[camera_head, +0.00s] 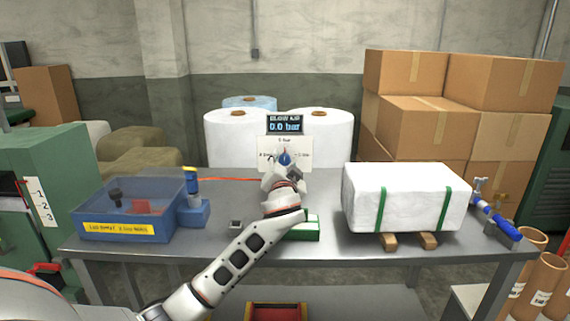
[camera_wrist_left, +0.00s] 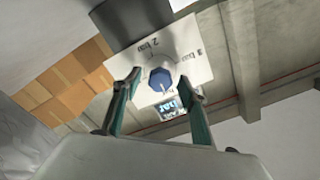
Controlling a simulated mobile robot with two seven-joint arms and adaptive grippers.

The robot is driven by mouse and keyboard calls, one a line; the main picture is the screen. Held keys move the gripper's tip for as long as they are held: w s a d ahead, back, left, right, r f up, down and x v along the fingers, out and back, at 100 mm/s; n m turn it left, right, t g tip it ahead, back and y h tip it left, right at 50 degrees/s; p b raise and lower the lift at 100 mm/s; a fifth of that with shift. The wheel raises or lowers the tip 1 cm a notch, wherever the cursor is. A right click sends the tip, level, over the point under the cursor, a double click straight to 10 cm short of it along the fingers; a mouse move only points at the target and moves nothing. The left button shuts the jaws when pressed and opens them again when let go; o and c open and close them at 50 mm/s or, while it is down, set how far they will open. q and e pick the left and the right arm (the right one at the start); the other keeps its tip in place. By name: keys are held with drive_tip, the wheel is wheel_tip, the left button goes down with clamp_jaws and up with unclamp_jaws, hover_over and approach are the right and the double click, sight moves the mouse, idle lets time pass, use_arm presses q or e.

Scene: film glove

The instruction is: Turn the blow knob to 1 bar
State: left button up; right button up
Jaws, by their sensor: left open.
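The blue blow knob (camera_head: 285,158) sits on a white dial plate (camera_head: 270,144) at the back of the table. A small display (camera_head: 285,125) above it reads 0.0 bar. My left gripper (camera_head: 284,168) is in front of the knob. In the left wrist view, the knob (camera_wrist_left: 161,80) shows between the two open fingers of my left gripper (camera_wrist_left: 160,88), apart from both. The plate (camera_wrist_left: 190,55) there carries "2 bar" and another bar label, partly hard to read. My right gripper is not in view.
A white wrapped bale (camera_head: 405,195) with green straps stands to the right on wooden blocks. A blue bin (camera_head: 130,210) and a blue-yellow tool (camera_head: 192,187) are to the left. White film rolls (camera_head: 232,140) and cardboard boxes (camera_head: 425,120) stand behind.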

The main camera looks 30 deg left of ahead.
use_arm(q)
drive_tip(key=shift+w+a, duration=0.15)
drive_tip(key=shift+w, duration=0.05)
drive_tip(key=c, duration=1.1)
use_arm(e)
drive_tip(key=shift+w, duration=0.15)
